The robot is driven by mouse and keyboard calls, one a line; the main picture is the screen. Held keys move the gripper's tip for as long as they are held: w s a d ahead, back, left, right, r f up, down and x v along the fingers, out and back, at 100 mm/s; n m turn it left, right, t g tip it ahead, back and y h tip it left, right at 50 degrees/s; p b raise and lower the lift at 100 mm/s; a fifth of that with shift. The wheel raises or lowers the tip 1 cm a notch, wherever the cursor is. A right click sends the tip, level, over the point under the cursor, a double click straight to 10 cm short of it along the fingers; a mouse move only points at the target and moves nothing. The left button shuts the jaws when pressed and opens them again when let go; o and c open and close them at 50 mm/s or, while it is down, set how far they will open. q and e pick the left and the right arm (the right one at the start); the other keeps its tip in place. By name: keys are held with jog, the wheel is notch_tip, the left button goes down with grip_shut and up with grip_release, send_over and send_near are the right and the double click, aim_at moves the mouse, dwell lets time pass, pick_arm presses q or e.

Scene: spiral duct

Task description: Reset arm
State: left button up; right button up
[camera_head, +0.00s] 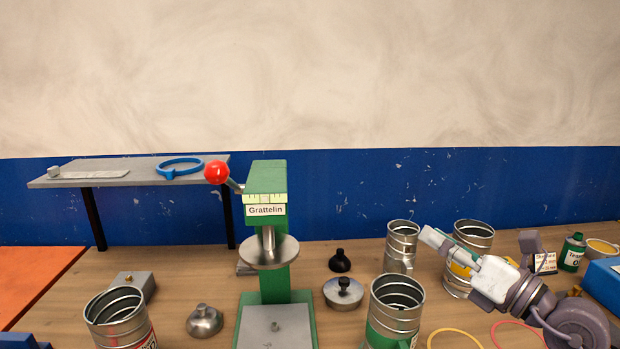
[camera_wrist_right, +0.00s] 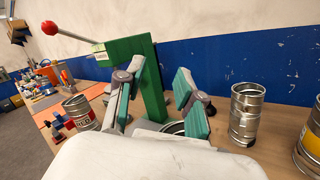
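My right gripper (camera_head: 440,240) comes in from the right in the head view, above the bench among the metal duct cans. In the right wrist view its two teal-padded fingers (camera_wrist_right: 156,88) stand apart with nothing held between them. The green Grattelin press (camera_head: 266,215) is left of the gripper in the head view; in the right wrist view the press (camera_wrist_right: 150,78) shows behind the fingers. My left gripper is in neither view.
Ribbed metal cans stand at the front left (camera_head: 118,322), front middle (camera_head: 396,305), behind it (camera_head: 401,245) and beside my gripper (camera_head: 474,236). Metal weights (camera_head: 343,292) lie near the press. A grey shelf (camera_head: 140,178) holds a blue ring (camera_head: 180,168). A blue box (camera_head: 606,280) is far right.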

jog(key=s+d+f+m+t+h, duration=0.2)
jog(key=s+d+m+t+h, duration=0.15)
jog(key=m+h, duration=0.6)
jog(key=s+d+f+m+t+h, duration=0.25)
jog(key=m+t+h, duration=0.2)
jog(key=m, duration=1.05)
jog(key=s+d+f+m+g+h, duration=0.2)
jog(key=f+m+g, duration=0.25)
jog(key=f, duration=0.45)
jog(key=s+d+f+m+g+h, duration=0.2)
jog(key=f+m+g, duration=0.25)
jog(key=f, duration=0.35)
jog(key=s+a+f+m+g+y, duration=0.1)
jog(key=s+a+f+g+y, duration=0.1)
jog(key=s+a+f+g, duration=0.3)
jog(key=s+a+f+m+g+y, duration=0.1)
jog(key=s+a+f+g+y, duration=0.1)
jog(key=s+f, duration=0.6)
jog(key=s+a+f+g+y, duration=0.2)
jog(key=s+a+f+g, duration=0.2)
jog(key=s+f, duration=0.2)
notch_tip(320, 180, down, 28)
jog(key=s+g+b, duration=0.1)
jog(key=b, duration=0.4)
jog(key=s+d+f+g+b, duration=0.1)
jog(key=s+d+f+b, duration=0.2)
jog(key=s+f, duration=1.4)
notch_tip(320, 180, down, 4)
jog(key=shift+d+f+g, duration=0.15)
jog(key=shift+d+g, duration=0.15)
